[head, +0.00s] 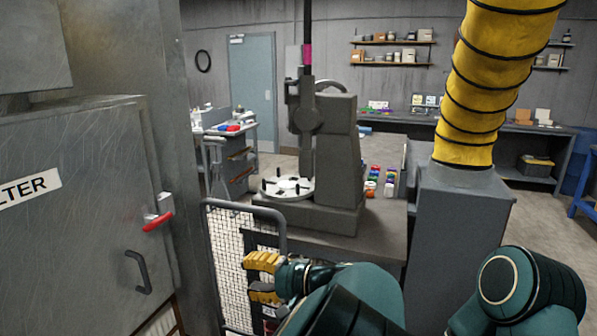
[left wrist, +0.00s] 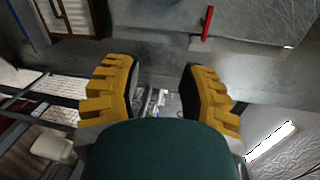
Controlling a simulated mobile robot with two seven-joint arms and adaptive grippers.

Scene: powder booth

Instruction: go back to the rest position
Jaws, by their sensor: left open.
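My left gripper (head: 262,276) shows at the lower middle of the head view, with yellow ribbed fingers on a dark green arm. It is in front of the mesh guard, right of the filter cabinet. In the left wrist view its two yellow fingers (left wrist: 160,90) stand wide apart with nothing between them. My right gripper is not in view; only a dark green arm part of mine shows at the lower right.
The grey filter cabinet (head: 75,240) with a red latch (head: 158,221) stands close on the left. A mesh guard (head: 228,262) stands just behind the gripper. A grey machine (head: 335,150) sits on a bench beyond. A yellow hose (head: 490,85) rises from a grey box (head: 455,230) at right.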

